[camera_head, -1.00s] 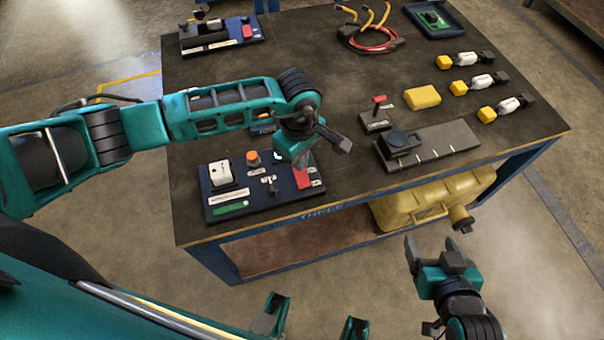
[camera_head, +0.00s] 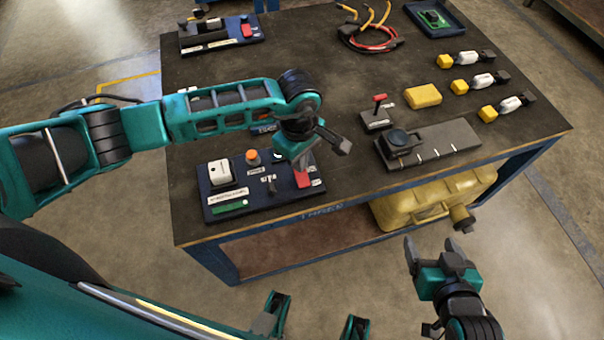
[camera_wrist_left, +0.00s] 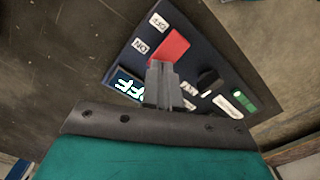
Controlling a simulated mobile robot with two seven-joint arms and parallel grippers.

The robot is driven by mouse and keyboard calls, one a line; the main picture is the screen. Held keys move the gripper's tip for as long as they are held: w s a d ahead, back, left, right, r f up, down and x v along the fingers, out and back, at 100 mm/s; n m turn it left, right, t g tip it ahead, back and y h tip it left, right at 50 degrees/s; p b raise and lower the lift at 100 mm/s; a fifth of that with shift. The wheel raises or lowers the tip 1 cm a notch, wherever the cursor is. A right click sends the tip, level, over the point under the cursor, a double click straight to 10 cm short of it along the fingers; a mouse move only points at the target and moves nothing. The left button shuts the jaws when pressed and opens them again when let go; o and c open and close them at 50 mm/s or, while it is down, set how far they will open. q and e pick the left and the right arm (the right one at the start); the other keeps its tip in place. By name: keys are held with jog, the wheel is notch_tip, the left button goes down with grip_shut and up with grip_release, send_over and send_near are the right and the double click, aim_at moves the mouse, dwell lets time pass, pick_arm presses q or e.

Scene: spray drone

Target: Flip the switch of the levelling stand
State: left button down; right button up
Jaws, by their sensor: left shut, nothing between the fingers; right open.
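A dark blue board (camera_head: 235,207) lies at the table's front left, with a red rocker switch (camera_head: 303,180) at its right end. In the left wrist view the red switch (camera_wrist_left: 171,46) sits beside ON and OFF labels, next to a lit display (camera_wrist_left: 126,85) that appears to read OFF. My left gripper (camera_head: 304,165) is shut and empty, just above the switch. Its fingertips (camera_wrist_left: 160,68) overlap the switch's lower edge in the wrist view; I cannot tell whether they touch. My right gripper (camera_head: 436,246) is open and empty in front of the table.
The board also carries a white block (camera_head: 220,173) and an orange knob (camera_head: 252,156). To the right are a small red-levered box (camera_head: 375,119), a grey plate (camera_head: 455,143) and a yellow block (camera_head: 423,95). A similar board (camera_head: 222,38) is at the back left.

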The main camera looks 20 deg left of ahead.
pick_arm(q)
jog(key=shift+f+b, duration=0.55)
jog(key=shift+f, duration=0.1)
jog(key=shift+r, duration=0.1)
jog(key=shift+r+p, duration=2.4)
jog(key=shift+r, duration=1.05)
